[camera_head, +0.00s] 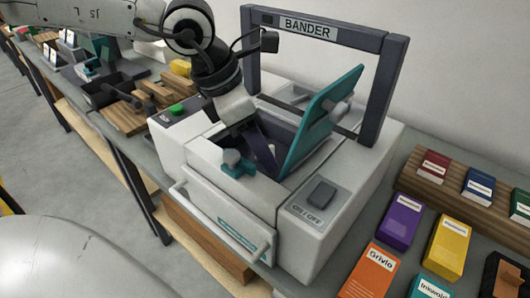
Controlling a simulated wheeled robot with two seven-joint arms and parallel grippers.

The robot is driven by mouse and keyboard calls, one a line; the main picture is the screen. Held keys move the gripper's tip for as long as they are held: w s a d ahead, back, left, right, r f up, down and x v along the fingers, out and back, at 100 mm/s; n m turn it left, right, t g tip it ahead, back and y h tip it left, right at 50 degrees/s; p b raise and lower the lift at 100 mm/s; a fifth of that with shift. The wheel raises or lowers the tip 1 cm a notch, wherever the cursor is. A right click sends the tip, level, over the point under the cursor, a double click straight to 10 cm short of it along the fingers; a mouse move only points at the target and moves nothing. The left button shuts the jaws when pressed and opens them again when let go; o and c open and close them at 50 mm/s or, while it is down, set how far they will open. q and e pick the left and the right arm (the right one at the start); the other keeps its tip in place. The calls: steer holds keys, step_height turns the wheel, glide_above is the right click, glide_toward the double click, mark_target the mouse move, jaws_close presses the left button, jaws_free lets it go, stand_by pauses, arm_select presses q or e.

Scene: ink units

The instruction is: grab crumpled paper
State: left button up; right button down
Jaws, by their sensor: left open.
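The white machine marked BANDER (205,185) stands on the bench with its teal lid (318,122) tilted up. My left arm comes in from the upper left, and my left gripper (258,150) points down into the machine's open bay, beside the lid. Its dark fingers are partly hidden by the bay, and I see nothing held between them. I cannot make out crumpled paper for certain; the inside of the bay is mostly hidden by the gripper and front wall. My right gripper is not in view.
A dark frame (392,75) arches over the machine. The raised lid closes in the bay on the right. Purple (401,220), yellow (447,246) and orange (370,272) boxes lie to the right. Wooden blocks and a dark tray (105,92) stand at the left.

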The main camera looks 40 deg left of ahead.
arm_select(q)
steer(key=c, duration=1.1)
